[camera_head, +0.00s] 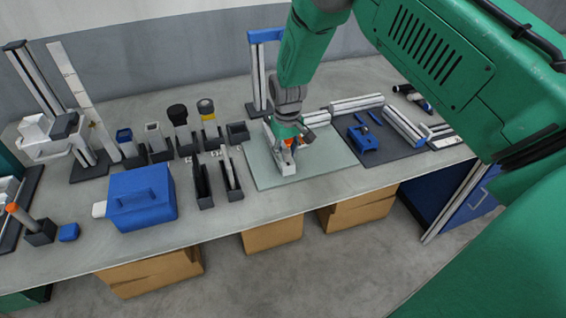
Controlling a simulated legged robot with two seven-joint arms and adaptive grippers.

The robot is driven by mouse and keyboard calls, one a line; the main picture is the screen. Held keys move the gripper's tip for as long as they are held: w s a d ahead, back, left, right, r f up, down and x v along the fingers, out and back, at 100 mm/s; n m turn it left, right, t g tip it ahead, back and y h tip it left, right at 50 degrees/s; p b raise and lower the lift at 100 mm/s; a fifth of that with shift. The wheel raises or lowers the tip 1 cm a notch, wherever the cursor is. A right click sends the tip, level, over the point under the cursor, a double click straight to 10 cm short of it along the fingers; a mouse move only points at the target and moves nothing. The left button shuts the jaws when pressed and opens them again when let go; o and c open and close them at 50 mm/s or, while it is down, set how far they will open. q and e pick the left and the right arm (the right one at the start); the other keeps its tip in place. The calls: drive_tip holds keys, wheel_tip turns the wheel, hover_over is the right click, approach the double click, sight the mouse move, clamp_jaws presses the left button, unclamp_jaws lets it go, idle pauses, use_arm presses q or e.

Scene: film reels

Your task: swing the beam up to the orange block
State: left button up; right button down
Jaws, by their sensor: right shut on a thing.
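My right gripper (287,151) is on the pale green mat (327,163), at the end of the green arm reaching down from the top. It is shut on a light grey piece (286,168) that appears to be the beam; the gripper and wrist hide much of it. The orange block (293,143) shows as a small patch right beside the fingers; I cannot tell whether the beam touches it. My left gripper is not in view.
A grey upright with a blue top (262,75) stands behind the mat. Aluminium profiles (357,103) and a blue fixture (363,139) on a dark mat are to the right. A blue box (142,197) and several small holders stand left. The mat's front right is clear.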

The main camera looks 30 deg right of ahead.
drive_tip(key=shift+d, duration=0.4)
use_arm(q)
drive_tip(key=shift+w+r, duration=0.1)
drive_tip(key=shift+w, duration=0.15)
use_arm(e)
drive_tip(key=shift+a, duration=0.1)
drive_tip(key=c, duration=1.3)
unclamp_jaws()
drive_tip(key=shift+a, duration=0.1)
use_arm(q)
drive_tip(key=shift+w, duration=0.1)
use_arm(e)
drive_tip(key=shift+w, duration=0.1)
